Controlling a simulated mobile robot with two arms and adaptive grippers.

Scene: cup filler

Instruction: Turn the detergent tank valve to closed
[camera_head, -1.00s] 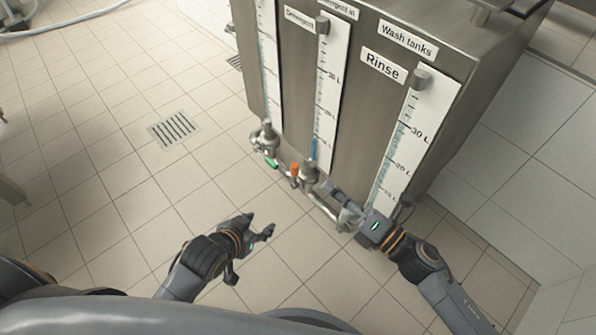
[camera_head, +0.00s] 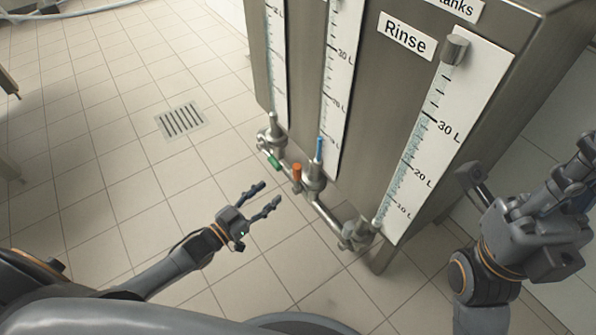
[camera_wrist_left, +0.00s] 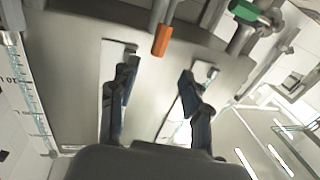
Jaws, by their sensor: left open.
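The low pipe along the tank's foot carries several small valve handles. A blue handle (camera_head: 319,150) stands upright at the middle gauge, which bore a "Detergent" label earlier. An orange handle (camera_head: 297,172) is just left of it, and a green handle (camera_head: 273,160) is further left. My left gripper (camera_head: 267,195) is open and empty, in front of and below the orange handle, apart from it. In the left wrist view the orange handle (camera_wrist_left: 161,40) is beyond the two fingers, and the green handle (camera_wrist_left: 244,10) is upper right. My right gripper (camera_head: 530,185) is at the right; its jaws are unclear.
The steel tank cabinet (camera_head: 375,100) stands behind the pipe, with a "Rinse" label (camera_head: 406,36) and a scale by the right gauge. A pipe fitting (camera_head: 357,232) is at the lower right. A floor drain (camera_head: 181,121) and clear tiles are at the left.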

